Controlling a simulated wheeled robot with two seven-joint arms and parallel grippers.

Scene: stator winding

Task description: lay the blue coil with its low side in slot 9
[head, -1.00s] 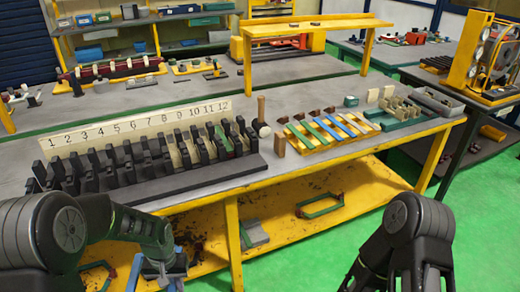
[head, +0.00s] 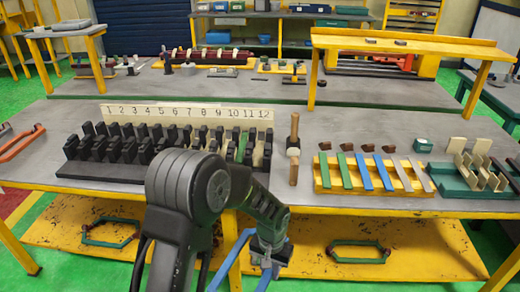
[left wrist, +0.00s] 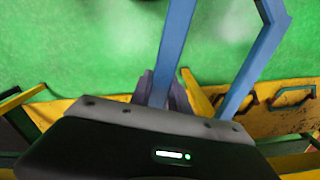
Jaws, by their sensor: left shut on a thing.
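My left gripper (head: 268,258) is shut on the blue coil (head: 232,268), low in front of the bench. A green coil part (head: 248,150) stands near numbers 10 and 11. My right gripper is out of view.
A yellow rack (head: 408,182) with green, blue and grey strips is farther right. The bench's yellow front edge (head: 345,211) lies above a lower shelf (head: 405,255) with green frames. An orange-red frame (head: 22,143) lies at far left.

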